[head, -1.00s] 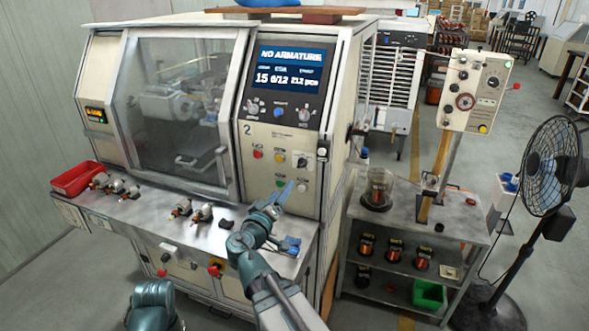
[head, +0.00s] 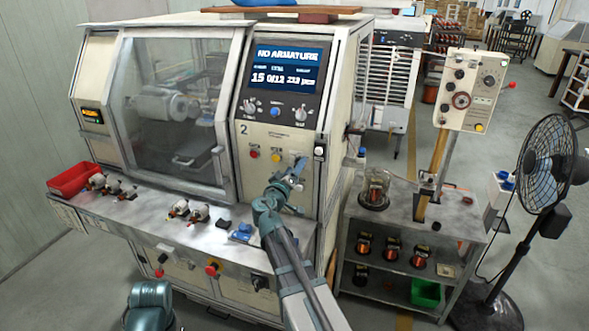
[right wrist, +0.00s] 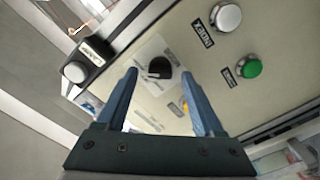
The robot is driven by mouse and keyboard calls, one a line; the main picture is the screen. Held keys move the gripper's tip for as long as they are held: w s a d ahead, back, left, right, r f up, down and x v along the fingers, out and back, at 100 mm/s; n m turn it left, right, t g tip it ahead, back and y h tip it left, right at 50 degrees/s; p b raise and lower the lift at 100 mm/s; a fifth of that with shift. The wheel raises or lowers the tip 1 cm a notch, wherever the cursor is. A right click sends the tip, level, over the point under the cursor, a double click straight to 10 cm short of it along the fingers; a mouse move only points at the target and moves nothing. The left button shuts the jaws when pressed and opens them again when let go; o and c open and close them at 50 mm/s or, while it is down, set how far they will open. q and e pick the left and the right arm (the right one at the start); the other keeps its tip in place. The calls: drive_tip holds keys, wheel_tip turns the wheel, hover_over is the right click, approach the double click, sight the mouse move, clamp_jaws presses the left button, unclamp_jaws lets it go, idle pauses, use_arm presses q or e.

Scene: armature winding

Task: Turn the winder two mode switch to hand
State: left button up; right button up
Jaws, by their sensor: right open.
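The winder two mode switch (right wrist: 159,67) is a black rotary knob on a pale square plate in the right wrist view. Its white pointer mark faces lower left in that view; the plate's lettering is unreadable. My right gripper (right wrist: 158,75) is open, its two blue fingers on either side of the knob, with no clear contact. In the head view my right gripper (head: 298,167) is at the lower panel of the machine marked 2 (head: 243,128) and covers most of the switch. Of my left arm only a teal part shows at the bottom; its gripper is not visible.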

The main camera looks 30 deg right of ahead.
clamp_jaws()
idle(0.3)
drive_tip(key=shift+n, duration=0.3)
drive_tip(key=shift+f+n, duration=0.2)
drive_tip(key=shift+n, duration=8.4)
